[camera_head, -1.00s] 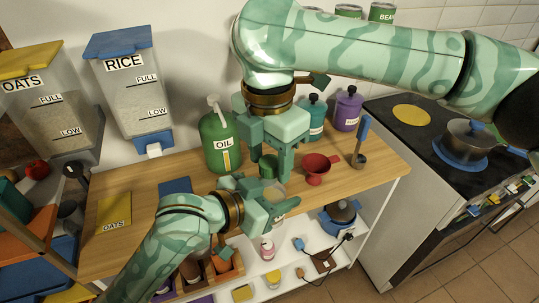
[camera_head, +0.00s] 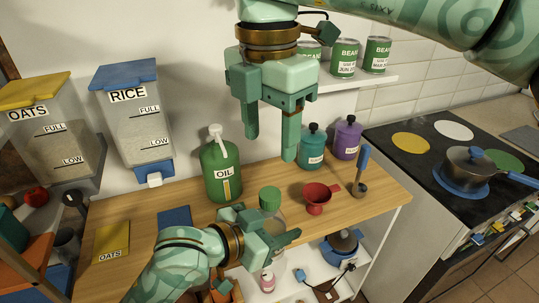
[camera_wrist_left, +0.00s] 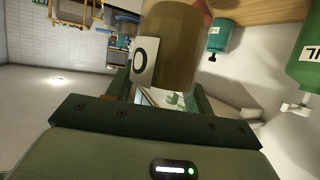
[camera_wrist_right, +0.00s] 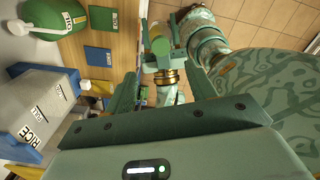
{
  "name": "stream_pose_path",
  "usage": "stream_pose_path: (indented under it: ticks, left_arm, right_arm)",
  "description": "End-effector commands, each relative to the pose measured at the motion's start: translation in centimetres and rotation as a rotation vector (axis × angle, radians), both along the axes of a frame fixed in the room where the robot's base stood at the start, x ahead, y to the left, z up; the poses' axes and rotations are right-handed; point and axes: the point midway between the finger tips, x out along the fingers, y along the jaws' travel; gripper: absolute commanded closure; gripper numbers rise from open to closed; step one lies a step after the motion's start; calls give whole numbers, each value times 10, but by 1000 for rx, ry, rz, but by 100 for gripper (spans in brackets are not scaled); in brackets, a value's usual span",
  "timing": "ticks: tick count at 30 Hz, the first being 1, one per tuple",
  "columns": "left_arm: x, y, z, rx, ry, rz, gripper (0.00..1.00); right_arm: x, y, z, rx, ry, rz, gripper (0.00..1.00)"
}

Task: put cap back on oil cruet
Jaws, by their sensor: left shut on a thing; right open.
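My right gripper (camera_head: 270,145) is open and empty, well above the cap, fingers pointing down.
A green oil jug (camera_head: 221,172) with a white pump stands behind to the left. A red funnel (camera_head: 317,198) and a stand with a blue-handled tool (camera_head: 361,175) are to the right. Teal (camera_head: 312,150) and purple canisters (camera_head: 346,140) stand at the back. The stove (camera_head: 440,150) is far right.

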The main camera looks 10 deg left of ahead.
Motion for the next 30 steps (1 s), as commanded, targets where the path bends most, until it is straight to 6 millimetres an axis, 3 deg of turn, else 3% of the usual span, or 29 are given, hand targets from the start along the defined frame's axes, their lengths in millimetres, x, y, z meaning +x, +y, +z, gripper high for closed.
stream_pose_path:
  ticks: [5,23,26,30]
  left_arm:
    - [0,0,0,-1,-1,0,100]
    - [0,0,0,-1,-1,0,100]
    - [0,0,0,-1,-1,0,100]
    - [0,0,0,-1,-1,0,100]
  right_arm:
    - [0,0,9,1,1,0,44]
    - [0,1,8,6,2,-4,44]
    - [6,6,6,69,15,-57,44]
    - [39,22,0,326,78,-298,44]
